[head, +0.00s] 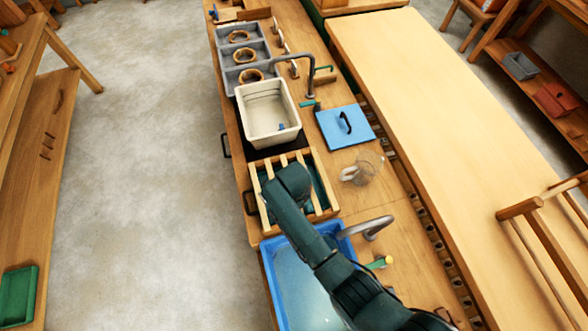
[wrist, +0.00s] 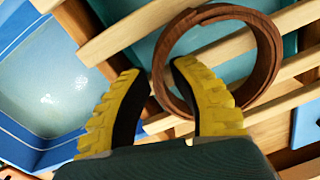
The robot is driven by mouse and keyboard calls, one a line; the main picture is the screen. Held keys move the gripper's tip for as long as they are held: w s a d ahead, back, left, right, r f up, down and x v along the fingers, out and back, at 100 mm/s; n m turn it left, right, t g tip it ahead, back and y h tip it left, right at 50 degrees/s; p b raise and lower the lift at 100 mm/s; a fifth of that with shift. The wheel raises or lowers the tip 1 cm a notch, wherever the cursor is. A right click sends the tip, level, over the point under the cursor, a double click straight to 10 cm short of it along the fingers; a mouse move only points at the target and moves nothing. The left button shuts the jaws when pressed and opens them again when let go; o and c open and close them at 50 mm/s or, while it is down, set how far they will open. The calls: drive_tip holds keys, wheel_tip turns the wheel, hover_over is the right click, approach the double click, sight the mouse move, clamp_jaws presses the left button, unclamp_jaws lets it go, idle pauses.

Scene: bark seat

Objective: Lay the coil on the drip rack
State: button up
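The drip rack (head: 321,182) is a wooden frame of pale slats over a teal tray, between the white tub and the blue basin. Its slats (wrist: 120,30) cross the wrist view. The coil (wrist: 268,50) is a brown ring of wound strip, over the slats with its opening facing the camera. It looks flat on them, though contact is not clear. My gripper (wrist: 157,68) has yellow ribbed fingers, spread apart. The coil's near-left wall lies between them, one finger inside the ring and one outside. In the head view my arm hides the gripper and coil.
A blue basin of water (head: 300,285) adjoins the rack, with a tap (head: 372,226). A white tub (head: 268,112) stands beyond it. Grey bins (head: 262,48) hold several rings. A glass jug (head: 366,168) and a blue lid (head: 335,130) stand to the right.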

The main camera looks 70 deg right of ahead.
drive_tip(key=shift+o, duration=0.4)
drive_tip(key=shift+r, duration=0.15)
drive_tip(key=shift+r, duration=0.4)
wheel_tip(320, 180, up, 11)
drive_tip(key=p, duration=0.2)
drive_tip(key=shift+a, duration=0.25)
drive_tip(key=shift+s+r, duration=0.1)
